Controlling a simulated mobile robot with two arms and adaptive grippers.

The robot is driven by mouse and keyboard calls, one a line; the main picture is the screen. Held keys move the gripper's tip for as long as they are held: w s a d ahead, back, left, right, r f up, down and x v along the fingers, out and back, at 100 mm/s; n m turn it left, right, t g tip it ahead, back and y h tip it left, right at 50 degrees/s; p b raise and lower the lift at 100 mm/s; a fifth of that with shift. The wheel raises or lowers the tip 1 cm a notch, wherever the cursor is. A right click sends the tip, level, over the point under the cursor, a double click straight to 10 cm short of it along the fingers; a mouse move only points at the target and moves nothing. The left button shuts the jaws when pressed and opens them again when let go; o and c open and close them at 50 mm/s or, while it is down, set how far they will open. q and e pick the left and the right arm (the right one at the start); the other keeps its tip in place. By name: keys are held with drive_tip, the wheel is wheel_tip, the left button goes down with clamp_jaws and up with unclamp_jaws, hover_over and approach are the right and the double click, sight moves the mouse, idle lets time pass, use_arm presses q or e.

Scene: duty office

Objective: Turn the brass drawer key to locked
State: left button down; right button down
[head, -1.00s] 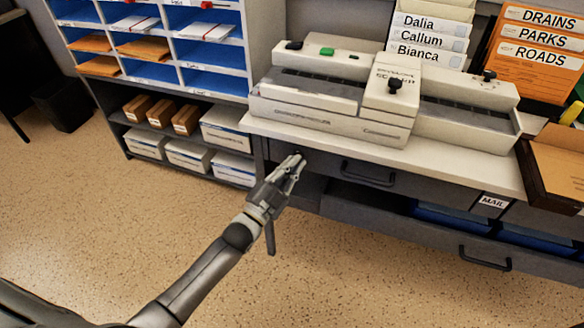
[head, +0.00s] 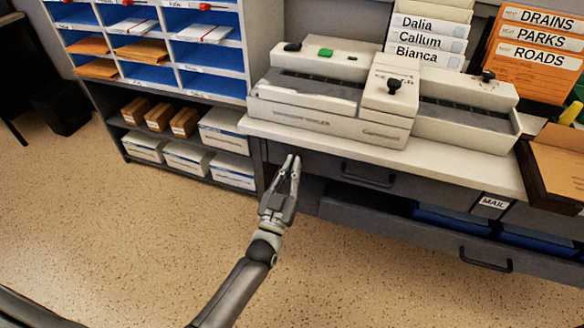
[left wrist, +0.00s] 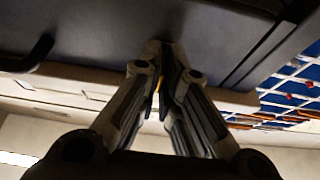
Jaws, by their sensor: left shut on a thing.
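The brass drawer key (left wrist: 160,83) shows only as a small yellow glint between the fingers in the left wrist view; the rest of it is hidden. My left gripper (head: 293,162) is shut on the key at the left end of the grey upper drawer (head: 328,168). In the left wrist view, my left gripper (left wrist: 167,60) has its fingertips close against the drawer front. The key's angle cannot be told. My right gripper is not in view.
A drawer handle (head: 367,176) is right of the gripper. The white counter (head: 450,168) overhangs the drawer and carries a beige machine (head: 330,122). A shelf unit (head: 170,95) with boxes stands at the left. The floor in front is clear.

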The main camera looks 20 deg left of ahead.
use_arm(q)
drive_tip(key=shift+n, duration=0.4)
drive_tip(key=c, duration=1.6)
unclamp_jaws()
drive_tip(key=shift+c, duration=0.2)
drive_tip(key=v, duration=1.2)
drive_tip(key=shift+d, duration=0.15)
